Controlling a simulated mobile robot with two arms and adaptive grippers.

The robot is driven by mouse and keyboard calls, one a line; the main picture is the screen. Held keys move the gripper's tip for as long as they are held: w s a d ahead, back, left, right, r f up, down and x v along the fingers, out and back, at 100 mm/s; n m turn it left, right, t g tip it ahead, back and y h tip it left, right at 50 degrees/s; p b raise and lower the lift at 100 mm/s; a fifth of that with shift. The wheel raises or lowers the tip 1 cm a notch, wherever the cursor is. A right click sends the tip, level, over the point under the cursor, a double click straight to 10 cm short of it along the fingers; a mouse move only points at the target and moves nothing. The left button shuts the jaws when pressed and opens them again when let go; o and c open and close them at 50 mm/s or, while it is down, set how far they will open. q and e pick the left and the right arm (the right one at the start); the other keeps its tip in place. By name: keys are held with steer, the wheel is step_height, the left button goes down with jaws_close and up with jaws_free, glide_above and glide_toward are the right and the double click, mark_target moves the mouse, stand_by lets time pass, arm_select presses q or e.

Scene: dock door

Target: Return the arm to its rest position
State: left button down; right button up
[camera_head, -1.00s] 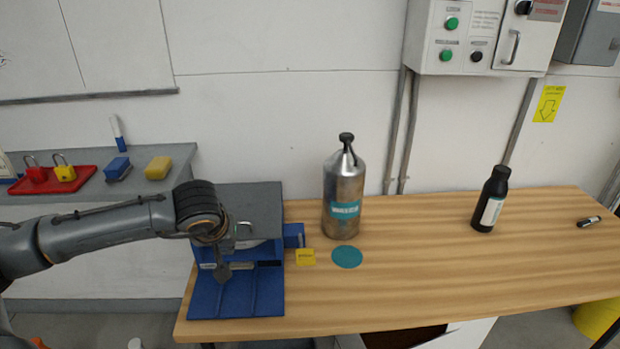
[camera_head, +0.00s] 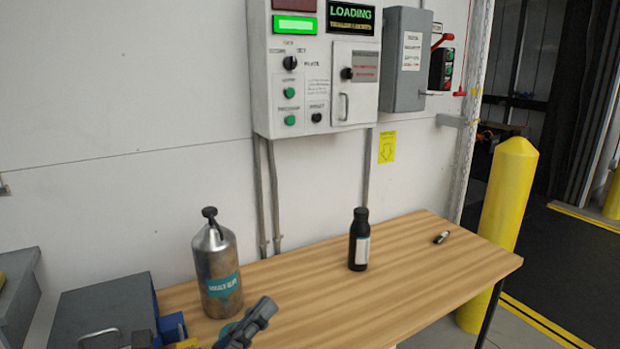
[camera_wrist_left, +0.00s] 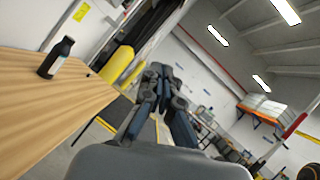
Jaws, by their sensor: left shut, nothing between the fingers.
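My left gripper (camera_head: 258,318) shows at the bottom of the head view, in front of the silver bottle, with most of its arm out of frame. It is shut and empty. Its dark fingers (camera_wrist_left: 160,85) also show in the left wrist view, pointing away from the wooden table into open room. My right gripper is in neither view.
The wooden table (camera_head: 400,285) holds a silver water bottle (camera_head: 217,268), a black bottle (camera_head: 359,240) and a small marker (camera_head: 441,237). A grey and blue fixture (camera_head: 105,308) is at lower left. A control box (camera_head: 315,70) hangs on the wall; a yellow bollard (camera_head: 508,200) stands right.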

arm_select(q)
steer(key=w+a+f+n+t+y, duration=0.1)
steer(key=a+f+n+y, duration=0.6)
steer(key=n, duration=0.5)
steer(key=w+a+f+n+y, duration=0.1)
steer(key=a+f+n+y, duration=0.5)
steer(key=n+y, duration=0.45)
steer(key=s+a+f+n+g, duration=0.3)
steer(key=s+f+n+g, duration=0.55)
steer(key=f, duration=0.55)
steer(key=s+d+f+n+g+h, duration=0.25)
steer(key=s+f+n+g, duration=0.45)
steer(key=s, duration=0.6)
step_height(320, 180, down, 25)
steer(key=s+m+p, duration=0.1)
steer(key=s+a+f+p, duration=0.1)
steer(key=s+a+f, duration=0.1)
steer(key=s+f, duration=1.3)
steer(key=shift+s+a+f+g+y, duration=0.2)
steer(key=shift+s+a+g+y, duration=0.15)
steer(key=shift+s, duration=0.7)
